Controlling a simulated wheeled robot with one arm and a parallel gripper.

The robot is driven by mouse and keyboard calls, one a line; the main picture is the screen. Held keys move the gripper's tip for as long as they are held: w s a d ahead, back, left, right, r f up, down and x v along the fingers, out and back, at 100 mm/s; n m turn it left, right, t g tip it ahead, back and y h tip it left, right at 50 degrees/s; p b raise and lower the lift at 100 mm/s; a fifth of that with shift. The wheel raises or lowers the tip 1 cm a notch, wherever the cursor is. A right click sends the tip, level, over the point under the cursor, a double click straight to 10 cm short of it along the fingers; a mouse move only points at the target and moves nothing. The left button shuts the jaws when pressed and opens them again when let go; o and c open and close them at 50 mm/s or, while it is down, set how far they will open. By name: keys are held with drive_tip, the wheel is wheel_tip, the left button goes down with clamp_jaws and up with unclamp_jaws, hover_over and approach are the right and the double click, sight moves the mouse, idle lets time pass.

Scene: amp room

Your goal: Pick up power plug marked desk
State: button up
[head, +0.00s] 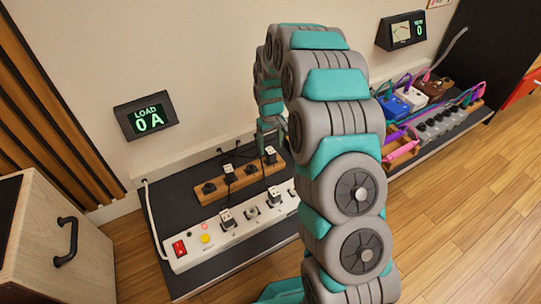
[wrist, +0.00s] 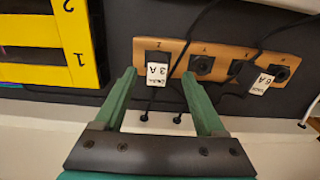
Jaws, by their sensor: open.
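In the wrist view my gripper (wrist: 158,75) is open. Its two green fingers reach toward a black plug with a white tag reading 3 A (wrist: 157,72), which sits at the left end of a wooden socket strip (wrist: 222,66). The tag lies between the fingertips in the picture; I see no grip on it. The tag's smaller text is too small to read. Another tag reading 6 A (wrist: 261,84) hangs toward the strip's right end. In the head view the wooden strip (head: 238,183) has two tagged plugs; my arm partly hides the area.
A white power strip (head: 190,258) with plugs, a red switch and a yellow button lies in front. A LOAD display (head: 146,117) reads 0 A. A cabinet (head: 55,250) stands at left. Black cords cross the wooden strip. A yellow numbered rack (wrist: 48,45) shows in the wrist view.

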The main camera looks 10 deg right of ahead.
sight(270, 150)
drive_tip(key=f, duration=0.4)
drive_tip(key=shift+w+d+f+b, duration=0.1)
drive_tip(key=shift+w+f+b, duration=0.15)
drive_tip(key=shift+w+b, duration=0.1)
drive_tip(key=shift+c, duration=0.3)
clamp_jaws()
